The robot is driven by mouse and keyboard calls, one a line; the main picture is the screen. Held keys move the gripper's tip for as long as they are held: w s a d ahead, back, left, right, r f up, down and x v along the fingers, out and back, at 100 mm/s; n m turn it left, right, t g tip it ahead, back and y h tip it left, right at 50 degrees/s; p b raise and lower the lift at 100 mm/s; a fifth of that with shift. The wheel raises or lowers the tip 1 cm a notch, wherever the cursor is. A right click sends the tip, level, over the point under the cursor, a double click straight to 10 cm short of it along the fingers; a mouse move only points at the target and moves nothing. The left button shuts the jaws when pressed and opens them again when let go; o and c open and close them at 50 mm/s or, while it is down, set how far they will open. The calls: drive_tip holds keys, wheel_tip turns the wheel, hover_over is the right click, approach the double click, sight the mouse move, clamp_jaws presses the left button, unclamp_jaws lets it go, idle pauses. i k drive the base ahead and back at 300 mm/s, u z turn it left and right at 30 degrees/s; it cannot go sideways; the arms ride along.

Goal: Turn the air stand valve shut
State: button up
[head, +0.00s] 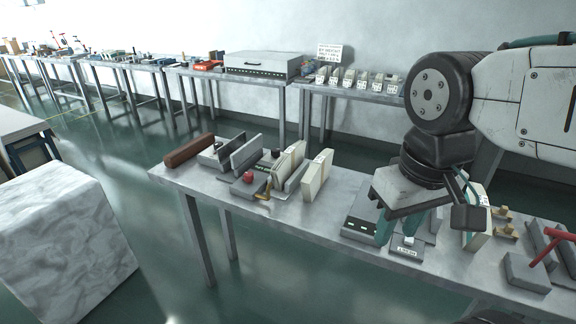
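My gripper (398,232) hangs over the right half of the near metal table, pointing down. Its teal fingers look apart, with nothing clearly held between them. Below it is a small grey block with a label (408,249). No part is plainly marked as the air stand valve. A red T-shaped handle (553,245) stands on a grey block at the right edge, apart from my gripper. Brass fittings (505,231) sit just left of it. A red knob (248,177) and a yellow-brown lever (262,194) are at the table's left part. My gripper and wrist hide some of the table.
The near table (325,215) also holds a brown bar (189,151), upright grey plates, cream blocks (316,174) and a flat grey device (359,222). A marbled white block (62,235) stands on the floor at left. More loaded tables line the wall behind.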

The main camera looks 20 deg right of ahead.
sight(248, 175)
drive_tip(key=z, duration=0.15)
drive_tip(key=k, duration=0.35)
drive_tip(key=u, duration=1.15)
drive_tip(key=i, duration=1.4)
drive_tip(key=z, duration=0.75)
